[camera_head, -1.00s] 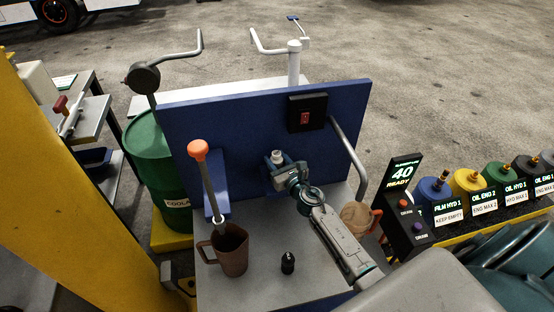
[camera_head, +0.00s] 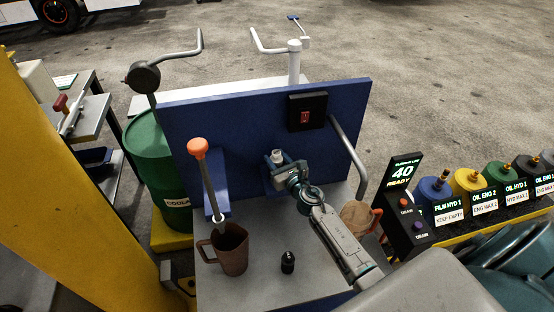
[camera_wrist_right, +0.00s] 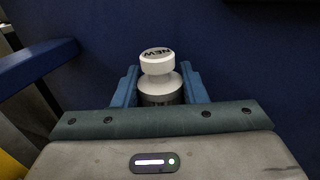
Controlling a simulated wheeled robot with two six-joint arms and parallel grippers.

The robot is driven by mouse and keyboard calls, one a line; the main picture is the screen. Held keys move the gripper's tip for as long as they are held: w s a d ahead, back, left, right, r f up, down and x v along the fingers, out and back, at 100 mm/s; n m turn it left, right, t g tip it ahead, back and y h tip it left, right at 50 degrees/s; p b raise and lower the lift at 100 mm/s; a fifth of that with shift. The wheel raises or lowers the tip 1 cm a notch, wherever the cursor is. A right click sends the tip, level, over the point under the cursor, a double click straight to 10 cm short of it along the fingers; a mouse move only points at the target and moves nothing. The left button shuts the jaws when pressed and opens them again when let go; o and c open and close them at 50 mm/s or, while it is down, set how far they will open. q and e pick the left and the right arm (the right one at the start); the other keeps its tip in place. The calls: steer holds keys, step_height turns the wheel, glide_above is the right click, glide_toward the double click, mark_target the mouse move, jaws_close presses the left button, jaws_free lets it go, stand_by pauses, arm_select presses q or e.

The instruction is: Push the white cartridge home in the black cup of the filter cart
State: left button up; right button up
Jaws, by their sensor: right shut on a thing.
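The white cartridge (camera_head: 277,155) shows as a small white top at the blue panel of the filter cart in the head view. In the right wrist view its round white cap (camera_wrist_right: 157,64), marked NEW, stands upright between two blue fingers. My right gripper (camera_head: 275,162) is shut on the cartridge, with the fingers on either side below the cap. A darker grey band shows under the white part. The black cup cannot be made out; the gripper hides the cartridge's lower end, so its seating cannot be told. My left gripper is out of view.
The blue panel (camera_head: 240,120) rises behind the gripper. On the grey deck are a brown jug (camera_head: 232,256), a small black bottle (camera_head: 288,263) and a tan round item (camera_head: 356,218). An orange-knobbed lever (camera_head: 197,150) stands left. A display reads 40 READY (camera_head: 402,172).

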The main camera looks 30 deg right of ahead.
steer(key=shift+s+a+f, duration=0.1)
steer(key=shift+s+f, duration=0.05)
steer(key=shift+f, duration=0.2)
steer(key=o, duration=1.2)
steer(key=shift+a+r, duration=0.1)
steer(key=shift+a, duration=0.05)
steer(key=shift+o, duration=0.2)
steer(key=shift+w+d, duration=0.2)
steer(key=shift+d, duration=0.1)
steer(key=shift+r, duration=0.1)
